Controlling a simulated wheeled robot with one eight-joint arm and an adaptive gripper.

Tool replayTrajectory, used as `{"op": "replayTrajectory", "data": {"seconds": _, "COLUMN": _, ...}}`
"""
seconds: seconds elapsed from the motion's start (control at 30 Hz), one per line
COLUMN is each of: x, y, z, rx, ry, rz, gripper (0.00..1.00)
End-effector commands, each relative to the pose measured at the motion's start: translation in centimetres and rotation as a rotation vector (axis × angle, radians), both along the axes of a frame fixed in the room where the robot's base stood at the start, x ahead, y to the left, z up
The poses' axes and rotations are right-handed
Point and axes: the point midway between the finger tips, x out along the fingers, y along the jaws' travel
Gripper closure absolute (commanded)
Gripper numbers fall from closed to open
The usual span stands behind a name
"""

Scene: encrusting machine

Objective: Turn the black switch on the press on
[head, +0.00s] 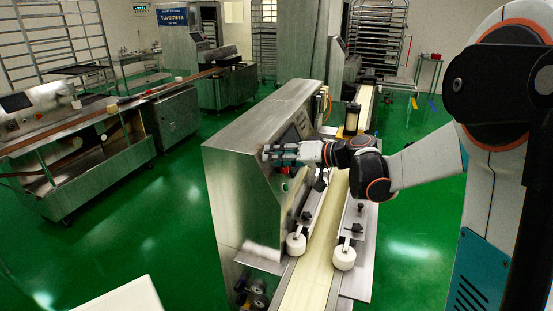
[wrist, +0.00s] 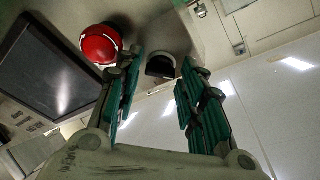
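The press (head: 235,150) is a tall stainless steel machine in the middle of the head view. In the wrist view its black switch (wrist: 160,66) is a round knob on the metal panel, right of a red mushroom button (wrist: 100,44). My gripper (head: 267,152) is at the panel side of the press in the head view, where the switch cannot be made out. In the wrist view my gripper (wrist: 161,80) has its two green-padded fingers apart, with the switch showing between their tips. Nothing is held. Contact with the switch cannot be told.
A dark screen (wrist: 48,72) is left of the red button. A pale conveyor belt (head: 312,250) with white rollers (head: 344,258) runs below my arm. Other steel machines (head: 70,155) stand at the left. Green floor (head: 160,225) is open left of the press.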

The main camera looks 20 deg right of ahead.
Motion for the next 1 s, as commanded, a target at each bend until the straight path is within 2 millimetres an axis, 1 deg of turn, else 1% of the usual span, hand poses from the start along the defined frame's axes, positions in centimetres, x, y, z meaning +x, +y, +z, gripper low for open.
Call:
{"op": "replayTrajectory", "data": {"seconds": 0.1, "x": 0.29, "y": 0.35, "z": -0.13, "rx": 0.0, "ry": 0.001, "rz": 0.001, "gripper": 0.63}}
{"op": "replayTrajectory", "data": {"seconds": 0.33, "x": 0.33, "y": 0.35, "z": -0.12, "rx": 0.0, "ry": 0.0, "rz": 0.0, "gripper": 0.63}}
{"op": "replayTrajectory", "data": {"seconds": 0.37, "x": 0.33, "y": 0.35, "z": -0.12, "rx": 0.0, "ry": 0.0, "rz": 0.0, "gripper": 0.66}}
{"op": "replayTrajectory", "data": {"seconds": 0.4, "x": 0.33, "y": 0.34, "z": -0.11, "rx": 0.0, "ry": 0.0, "rz": 0.0, "gripper": 0.75}}
{"op": "replayTrajectory", "data": {"seconds": 0.5, "x": 0.32, "y": 0.33, "z": -0.12, "rx": 0.0, "ry": 0.0, "rz": 0.0, "gripper": 0.96}}
{"op": "replayTrajectory", "data": {"seconds": 0.77, "x": 0.31, "y": 0.33, "z": -0.1, "rx": 0.004, "ry": 0.007, "rz": -0.005, "gripper": 0.96}}
{"op": "replayTrajectory", "data": {"seconds": 1.0, "x": 0.29, "y": 0.36, "z": 0.0, "rx": 0.049, "ry": 0.068, "rz": -0.042, "gripper": 0.96}}
